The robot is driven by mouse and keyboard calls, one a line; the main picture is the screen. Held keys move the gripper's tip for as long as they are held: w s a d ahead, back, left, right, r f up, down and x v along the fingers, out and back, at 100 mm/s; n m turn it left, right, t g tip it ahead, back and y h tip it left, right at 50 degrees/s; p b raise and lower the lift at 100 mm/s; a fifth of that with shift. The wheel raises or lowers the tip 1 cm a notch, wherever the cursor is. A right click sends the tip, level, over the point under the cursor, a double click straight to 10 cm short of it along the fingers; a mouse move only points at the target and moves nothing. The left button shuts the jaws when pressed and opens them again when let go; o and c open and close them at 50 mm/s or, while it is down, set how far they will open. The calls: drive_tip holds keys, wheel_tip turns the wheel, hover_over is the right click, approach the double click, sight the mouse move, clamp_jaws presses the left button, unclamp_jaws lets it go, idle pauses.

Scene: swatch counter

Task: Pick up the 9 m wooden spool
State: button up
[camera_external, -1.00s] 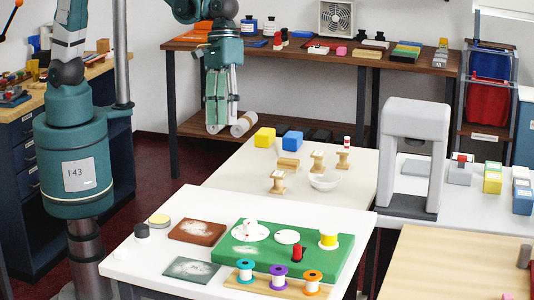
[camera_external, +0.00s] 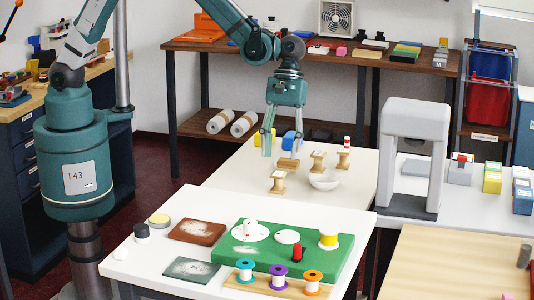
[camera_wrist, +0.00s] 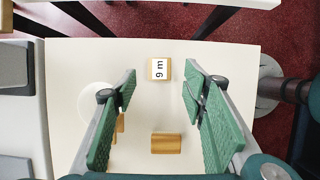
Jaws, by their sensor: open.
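The 9 m wooden spool (camera_wrist: 159,69) shows its white "9 m" label face-up, between and beyond my fingertips in the wrist view. It appears to be the upright spool (camera_external: 278,183) nearest the front of the back table in the external view. My gripper (camera_external: 282,147) is open and empty, pointing down above the back part of that table. In the wrist view my gripper (camera_wrist: 160,82) has its green pads wide apart. A wooden spool lying on its side (camera_wrist: 166,143) is nearer my palm. Another is partly hidden behind the left finger.
A white bowl (camera_external: 324,181) stands right of the front spool. Two more upright spools (camera_external: 317,161) (camera_external: 343,159) stand behind it. Yellow and blue blocks sit at the table's back left. A grey arch-shaped machine (camera_external: 414,150) stands to the right. The table's front-left area is clear.

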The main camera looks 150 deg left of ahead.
sight(279, 173)
drive_tip(key=shift+s+a+f, duration=0.15)
drive_tip(key=shift+a+f, duration=0.05)
drive_tip(key=shift+a, duration=0.05)
drive_tip(key=shift+f, duration=0.1)
drive_tip(key=shift+x, duration=1.25)
drive_tip(key=shift+d+f, duration=0.1)
drive_tip(key=shift+d, duration=0.05)
drive_tip(key=shift+b+x, duration=0.55)
drive_tip(key=shift+x, duration=1.9)
drive_tip(key=shift+c, duration=0.7)
drive_tip(key=c, duration=0.9)
